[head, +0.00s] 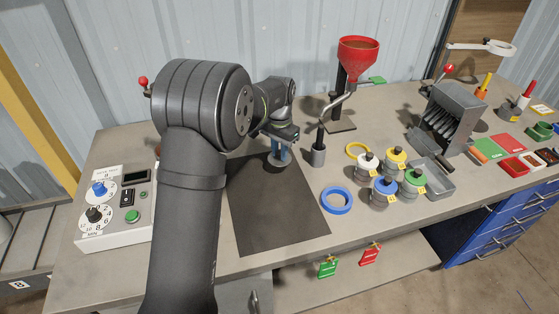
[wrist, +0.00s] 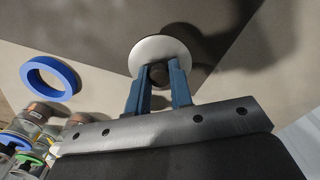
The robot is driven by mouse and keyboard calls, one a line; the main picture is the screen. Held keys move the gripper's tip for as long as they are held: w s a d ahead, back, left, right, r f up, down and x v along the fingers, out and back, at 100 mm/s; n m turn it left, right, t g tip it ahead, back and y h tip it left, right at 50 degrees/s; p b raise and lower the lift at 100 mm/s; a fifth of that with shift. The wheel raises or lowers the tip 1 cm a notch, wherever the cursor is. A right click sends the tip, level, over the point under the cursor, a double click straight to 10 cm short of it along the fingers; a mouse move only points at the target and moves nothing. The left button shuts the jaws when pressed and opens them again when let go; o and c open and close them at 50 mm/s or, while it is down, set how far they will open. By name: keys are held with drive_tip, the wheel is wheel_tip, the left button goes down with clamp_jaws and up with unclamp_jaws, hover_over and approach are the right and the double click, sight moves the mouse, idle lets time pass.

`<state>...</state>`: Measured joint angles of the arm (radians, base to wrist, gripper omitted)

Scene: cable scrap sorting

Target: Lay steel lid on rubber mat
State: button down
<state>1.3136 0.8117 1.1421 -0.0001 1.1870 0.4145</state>
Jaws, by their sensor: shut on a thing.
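The steel lid (wrist: 160,43) is a round, pale disc with a dark knob (wrist: 158,73) at its middle. My gripper (wrist: 158,82) has its blue fingers on either side of the knob and is shut on it. In the head view, my gripper (head: 279,153) is over the far right part of the dark rubber mat (head: 270,218). The lid (head: 276,166) shows below the fingers, level, over the mat. I cannot tell whether it touches the mat. My arm hides the mat's left part in the head view.
A blue tape ring (head: 336,201) lies right of the mat, with several jars (head: 384,190) beyond it. A post (head: 318,155) and a red funnel (head: 358,48) stand behind. A control box (head: 115,215) is at left. The mat's front is clear.

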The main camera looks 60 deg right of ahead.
drive_tip(key=shift+f, duration=2)
drive_tip(key=shift+f, duration=0.15)
drive_tip(key=c, duration=1.3)
unclamp_jaws()
wheel_tip(320, 180, up, 12)
drive_tip(key=shift+r, duration=0.2)
